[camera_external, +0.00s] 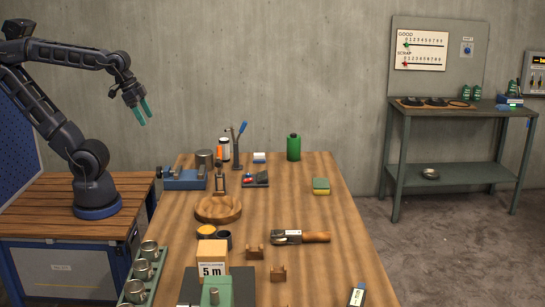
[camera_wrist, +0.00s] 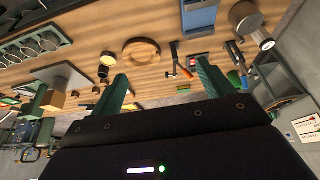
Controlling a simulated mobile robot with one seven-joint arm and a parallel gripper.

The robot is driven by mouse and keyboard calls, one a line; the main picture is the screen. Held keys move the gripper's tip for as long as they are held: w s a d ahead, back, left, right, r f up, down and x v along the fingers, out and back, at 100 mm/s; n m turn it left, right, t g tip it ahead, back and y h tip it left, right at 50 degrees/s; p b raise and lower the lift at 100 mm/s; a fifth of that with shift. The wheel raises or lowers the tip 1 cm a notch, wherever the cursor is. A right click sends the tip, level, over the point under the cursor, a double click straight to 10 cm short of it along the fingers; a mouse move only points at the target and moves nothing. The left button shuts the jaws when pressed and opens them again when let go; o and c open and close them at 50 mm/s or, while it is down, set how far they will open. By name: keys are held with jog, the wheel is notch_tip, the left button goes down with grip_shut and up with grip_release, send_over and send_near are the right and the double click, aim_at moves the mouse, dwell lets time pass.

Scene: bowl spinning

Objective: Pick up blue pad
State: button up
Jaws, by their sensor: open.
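My gripper (camera_external: 143,118) is raised in the air at the left, above and beyond the workbench's left edge. Its two green fingers are apart, with nothing between them, and they also show in the wrist view (camera_wrist: 162,70). A yellow-and-green sponge-like pad (camera_external: 321,186) lies near the bench's right edge. My gripper is well apart from both.
The wooden bench (camera_external: 345,240) holds a blue vise (camera_external: 184,179), a round wooden ring (camera_external: 218,208), a green bottle (camera_external: 293,147), a wooden-handled tool (camera_external: 300,237) and a box marked 5 m (camera_external: 212,262). Metal cups (camera_external: 142,270) line the left edge. A grey side table (camera_external: 455,119) stands apart at right.

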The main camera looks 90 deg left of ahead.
jog(key=shift+r, duration=0.1)
jog(key=w+a+r+m+g, duration=0.1)
jog(key=w+a+r+m, duration=0.35)
jog(key=w+r, duration=0.7)
jog(key=m+g, duration=0.4)
jog(key=m, duration=1)
send_over(259, 154)
notch_tip(259, 154, down, 31)
jog(key=shift+n, duration=0.25)
jog(key=f, duration=1.1)
jog(key=shift+a+f, duration=0.15)
jog(key=shift+a, duration=0.2)
jog(key=c, duration=1.1)
